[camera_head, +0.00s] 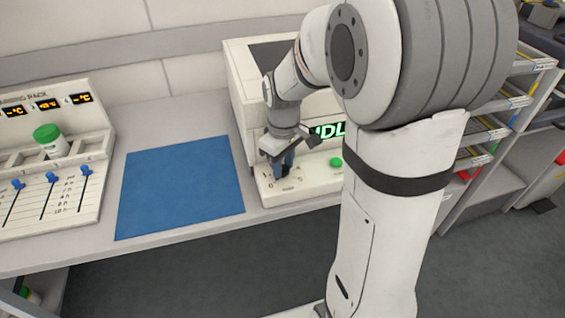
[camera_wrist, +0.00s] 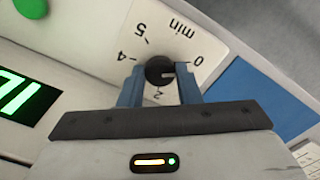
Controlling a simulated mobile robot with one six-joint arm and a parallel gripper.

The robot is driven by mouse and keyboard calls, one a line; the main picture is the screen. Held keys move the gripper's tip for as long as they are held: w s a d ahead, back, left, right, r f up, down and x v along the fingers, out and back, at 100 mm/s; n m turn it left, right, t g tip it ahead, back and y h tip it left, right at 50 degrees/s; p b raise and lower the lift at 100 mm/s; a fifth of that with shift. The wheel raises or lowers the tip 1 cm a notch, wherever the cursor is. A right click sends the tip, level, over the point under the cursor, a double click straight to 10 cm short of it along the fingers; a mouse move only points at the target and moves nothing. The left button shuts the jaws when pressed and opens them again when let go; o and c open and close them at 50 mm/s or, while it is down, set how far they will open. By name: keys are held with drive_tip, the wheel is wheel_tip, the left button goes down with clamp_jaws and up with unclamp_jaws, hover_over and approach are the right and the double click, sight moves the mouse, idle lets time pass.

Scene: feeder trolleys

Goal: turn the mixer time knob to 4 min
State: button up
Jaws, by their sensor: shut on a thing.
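The mixer (camera_head: 262,88) is the white box at the back of the counter, with a green lit display reading partly "IDL". Its time knob (camera_wrist: 160,70) is black and round, on a dial marked 0, 2, 4, 5 and "min" in the wrist view. The knob's pale mark points right, between 0 and 2, nearer the 0 side. My gripper (camera_wrist: 159,72) has its blue fingers on either side of the knob, shut on it. In the head view my gripper (camera_head: 281,170) reaches down to the mixer's front panel and mostly hides the knob. The right finger may hide a dial number.
A green button (camera_head: 336,162) sits right of the dial. A blue mat (camera_head: 180,185) lies flat and empty on the counter to the left. A white rack with blue sliders (camera_head: 52,178) and a green-capped jar (camera_head: 50,140) stands further left. Shelves (camera_head: 495,130) are at right.

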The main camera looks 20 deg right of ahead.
sight(283, 168)
drive_tip(key=shift+m, duration=0.3)
drive_tip(key=m+p, duration=0.1)
drive_tip(key=m, duration=0.5)
drive_tip(key=shift+r, duration=0.1)
drive_tip(key=m+p, duration=0.1)
drive_tip(key=m, duration=0.2)
drive_tip(key=shift+m, duration=2.3)
drive_tip(key=o, duration=1)
drive_tip(key=shift+c, duration=0.2)
wheel_tip(283, 168, up, 8)
drive_tip(key=shift+f+p, duration=0.15)
drive_tip(key=shift+p, duration=0.6)
